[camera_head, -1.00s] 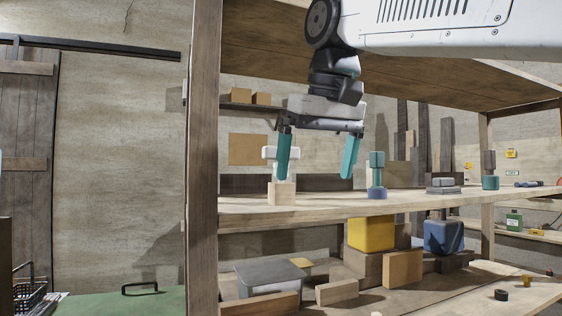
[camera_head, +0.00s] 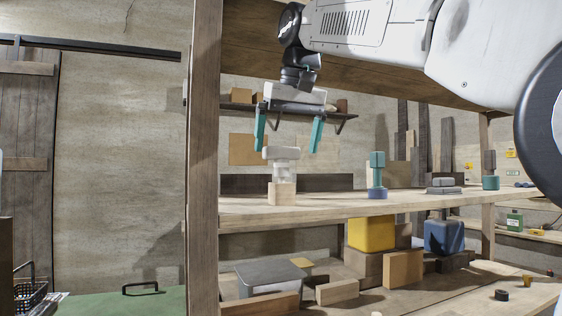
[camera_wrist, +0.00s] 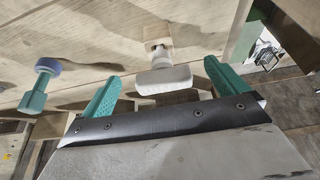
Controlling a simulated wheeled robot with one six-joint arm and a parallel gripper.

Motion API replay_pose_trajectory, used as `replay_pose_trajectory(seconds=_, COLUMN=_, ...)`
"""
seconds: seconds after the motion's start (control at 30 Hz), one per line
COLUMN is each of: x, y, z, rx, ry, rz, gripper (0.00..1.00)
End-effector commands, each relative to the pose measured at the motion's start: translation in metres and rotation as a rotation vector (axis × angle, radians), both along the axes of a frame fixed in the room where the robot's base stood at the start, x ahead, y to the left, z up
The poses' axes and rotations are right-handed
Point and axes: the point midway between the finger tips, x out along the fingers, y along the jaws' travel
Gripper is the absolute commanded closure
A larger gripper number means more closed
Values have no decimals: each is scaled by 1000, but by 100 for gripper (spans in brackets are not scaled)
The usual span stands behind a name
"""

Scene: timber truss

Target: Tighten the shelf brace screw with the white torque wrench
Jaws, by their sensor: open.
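The white torque wrench (camera_head: 281,170) stands upright on the shelf, its lower end at a small wooden block (camera_head: 282,194) and its wide white head on top. It also shows in the wrist view (camera_wrist: 164,78), between and beyond the fingers. My gripper (camera_head: 286,151) is open and empty, pointing down, with its two teal fingers on either side of the wrench head in the picture. The fingers also show in the wrist view (camera_wrist: 162,72), with a gap to the wrench on both sides. I cannot make out the shelf brace screw.
A teal tool with a blue base (camera_head: 377,172) stands to the right on the same shelf (camera_head: 330,206). A grey stacked piece (camera_head: 443,187) and another teal tool (camera_head: 490,180) stand farther right. A wooden post (camera_head: 203,160) is close on the left, and an upper board (camera_head: 390,75) overhangs.

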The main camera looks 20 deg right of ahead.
Motion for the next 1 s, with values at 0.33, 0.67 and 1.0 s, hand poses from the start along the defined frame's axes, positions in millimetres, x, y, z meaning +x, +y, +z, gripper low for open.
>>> replay_pose_trajectory(seconds=0.33, x=35, y=0, z=-25, rx=0, ry=1, rz=0, gripper=2)
replay_pose_trajectory(seconds=0.67, x=36, y=0, z=-28, rx=1, ry=0, rz=0, gripper=24)
replay_pose_trajectory(seconds=1.0, x=36, y=0, z=-28, rx=1, ry=-1, rz=0, gripper=55)
